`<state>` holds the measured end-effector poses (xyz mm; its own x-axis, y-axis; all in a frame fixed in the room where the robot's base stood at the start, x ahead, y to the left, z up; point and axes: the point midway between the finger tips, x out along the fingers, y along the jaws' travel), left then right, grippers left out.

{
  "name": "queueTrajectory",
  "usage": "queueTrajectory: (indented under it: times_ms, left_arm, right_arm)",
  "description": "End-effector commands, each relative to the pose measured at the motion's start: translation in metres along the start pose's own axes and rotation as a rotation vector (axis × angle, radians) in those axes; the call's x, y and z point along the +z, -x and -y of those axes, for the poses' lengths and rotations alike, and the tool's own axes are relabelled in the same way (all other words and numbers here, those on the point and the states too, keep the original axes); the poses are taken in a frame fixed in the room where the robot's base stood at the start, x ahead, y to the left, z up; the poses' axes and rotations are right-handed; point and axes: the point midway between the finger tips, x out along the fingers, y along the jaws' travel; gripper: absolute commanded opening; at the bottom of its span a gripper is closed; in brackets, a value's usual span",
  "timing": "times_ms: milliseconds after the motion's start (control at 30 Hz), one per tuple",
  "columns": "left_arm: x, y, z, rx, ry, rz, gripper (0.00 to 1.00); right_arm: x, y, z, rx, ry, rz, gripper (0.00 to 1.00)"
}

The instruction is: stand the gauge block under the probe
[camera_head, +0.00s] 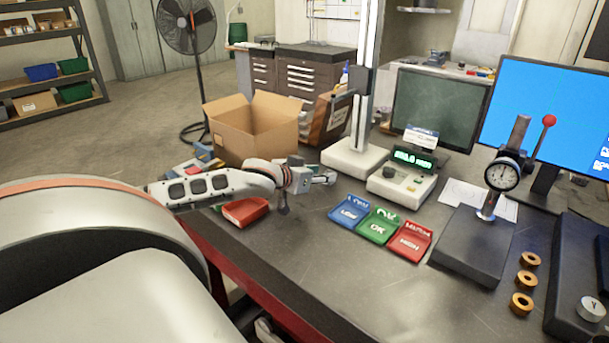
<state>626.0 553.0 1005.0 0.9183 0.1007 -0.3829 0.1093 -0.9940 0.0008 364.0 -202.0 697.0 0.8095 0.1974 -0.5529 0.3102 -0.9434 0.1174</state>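The dial gauge (502,175) hangs on its stand at the right, with its probe (488,208) pointing down over the dark stand base (474,245). My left gripper (308,194) is over the table edge, left of the coloured trays and well away from the probe. Its fingers look spread apart, and I see nothing clearly held. I cannot pick out the gauge block for certain. A small round metal piece (591,308) sits on a dark plate (570,285) at the right edge. My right gripper is not in view.
Blue (348,214), green (378,228) and red (409,243) trays lie mid-table. Several brass rings (525,280) lie right of the stand. A readout box (402,184), tall column (365,90), cardboard box (240,130) and monitor (540,105) stand behind. The front table is clear.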

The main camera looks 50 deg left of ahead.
Motion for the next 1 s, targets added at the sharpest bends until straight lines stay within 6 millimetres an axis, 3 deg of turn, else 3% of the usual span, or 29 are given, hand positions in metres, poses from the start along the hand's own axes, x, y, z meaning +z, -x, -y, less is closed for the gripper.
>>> queueTrajectory:
  times_ms: [400,700,1000]
  left_arm:
    - [0.002,0.04,0.0,0.0,0.0,0.003,0.37]
    - [0.001,0.069,-0.001,0.002,0.003,0.002,0.37]
    - [0.0,0.086,0.0,-0.001,0.0,0.0,0.37]
  right_arm:
    - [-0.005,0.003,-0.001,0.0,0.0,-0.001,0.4]
    - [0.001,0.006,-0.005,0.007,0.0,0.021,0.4]
    - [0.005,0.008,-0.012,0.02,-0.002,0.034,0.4]
